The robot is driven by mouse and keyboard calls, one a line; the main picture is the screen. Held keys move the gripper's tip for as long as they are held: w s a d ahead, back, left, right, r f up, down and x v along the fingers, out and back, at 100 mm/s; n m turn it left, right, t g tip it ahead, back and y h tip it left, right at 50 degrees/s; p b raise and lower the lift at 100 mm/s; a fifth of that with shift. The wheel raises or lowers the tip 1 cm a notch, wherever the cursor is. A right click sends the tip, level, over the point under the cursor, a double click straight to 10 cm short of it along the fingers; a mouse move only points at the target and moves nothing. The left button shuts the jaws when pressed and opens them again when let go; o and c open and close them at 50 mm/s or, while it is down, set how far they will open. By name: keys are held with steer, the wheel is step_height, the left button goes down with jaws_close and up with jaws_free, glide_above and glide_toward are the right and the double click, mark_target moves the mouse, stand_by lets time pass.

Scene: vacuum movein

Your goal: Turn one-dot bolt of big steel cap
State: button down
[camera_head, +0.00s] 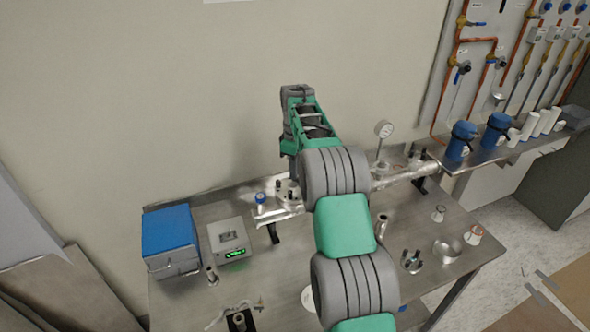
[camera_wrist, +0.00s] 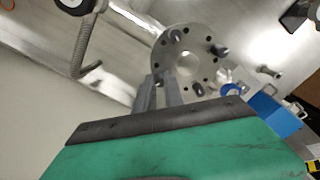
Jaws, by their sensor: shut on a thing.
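The big steel cap (camera_wrist: 187,67), a round grey flange with a centre hole and small holes around its rim, shows in the wrist view just beyond my fingers. Several bolts stand up from it, among them one at the top (camera_wrist: 175,36), one at the right (camera_wrist: 220,50) and one at the lower edge (camera_wrist: 197,88). My gripper (camera_wrist: 158,82) is at the cap's left edge, its fingers shut on a bolt there, which they mostly hide. The dot marks are too small to read. In the head view the cap (camera_head: 284,190) is partly hidden by my arm.
A blue box (camera_head: 169,236) and a white device with a green display (camera_head: 229,240) stand left on the steel table (camera_head: 420,225). A blue-topped part (camera_head: 261,198) is close beside the cap. Small metal parts lie at right.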

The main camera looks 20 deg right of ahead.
stand_by(0.4)
steer(key=m+p, duration=0.1)
steer(key=m, duration=0.2)
steer(key=shift+r+m, duration=0.15)
steer(key=shift+m, duration=0.25)
steer(key=m, duration=0.5)
steer(key=shift+p, duration=0.4)
steer(key=m, duration=0.4)
steer(key=shift+w+m, duration=0.1)
steer(key=shift+m, duration=0.3)
steer(key=m, duration=0.4)
steer(key=shift+m, duration=0.3)
steer(key=m, duration=1.6)
steer(key=shift+m, duration=0.3)
